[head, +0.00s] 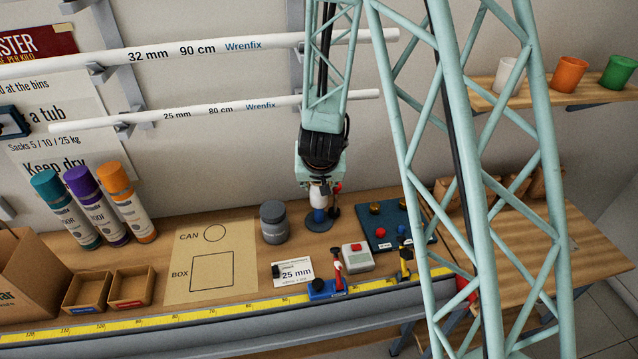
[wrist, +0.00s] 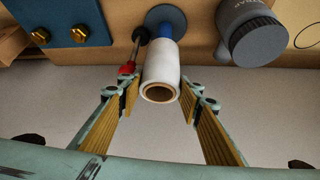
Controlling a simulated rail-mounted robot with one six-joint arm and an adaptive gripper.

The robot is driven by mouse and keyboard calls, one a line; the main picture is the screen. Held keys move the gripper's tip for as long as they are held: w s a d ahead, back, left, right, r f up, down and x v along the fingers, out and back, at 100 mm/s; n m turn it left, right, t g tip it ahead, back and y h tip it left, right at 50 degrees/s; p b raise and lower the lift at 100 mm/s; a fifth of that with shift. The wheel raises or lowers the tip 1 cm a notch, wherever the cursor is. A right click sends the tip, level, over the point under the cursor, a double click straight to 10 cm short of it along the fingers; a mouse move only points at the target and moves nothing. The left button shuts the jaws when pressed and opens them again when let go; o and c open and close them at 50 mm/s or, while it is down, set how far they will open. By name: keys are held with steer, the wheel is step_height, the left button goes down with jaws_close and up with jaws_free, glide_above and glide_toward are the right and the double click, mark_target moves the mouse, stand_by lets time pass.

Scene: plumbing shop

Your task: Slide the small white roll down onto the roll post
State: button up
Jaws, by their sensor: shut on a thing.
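The small white roll (head: 318,194) is upright between the fingers of my gripper (head: 318,181). The wrist view shows the roll (wrist: 161,66) with its brown hollow core facing the camera and my gripper's fingers (wrist: 161,87) on either side. The blue roll post (head: 319,215) is below the roll, on a round dark-blue base (head: 312,225). The roll is in line with the post or nearly so. I cannot tell whether the post's tip is inside the core.
A red-and-black tool (head: 336,197) stands close to the right of the post. A grey lidded can (head: 273,222) stands to its left. A dark-blue board with knobs (head: 393,225) lies to the right. A grey box with a red button (head: 356,257) is in front.

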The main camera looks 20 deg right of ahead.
steer(key=shift+f, duration=0.25)
steer(key=o, duration=1)
steer(key=shift+s+r, duration=0.1)
steer(key=shift+v, duration=5.85)
steer(key=shift+a+r, duration=0.15)
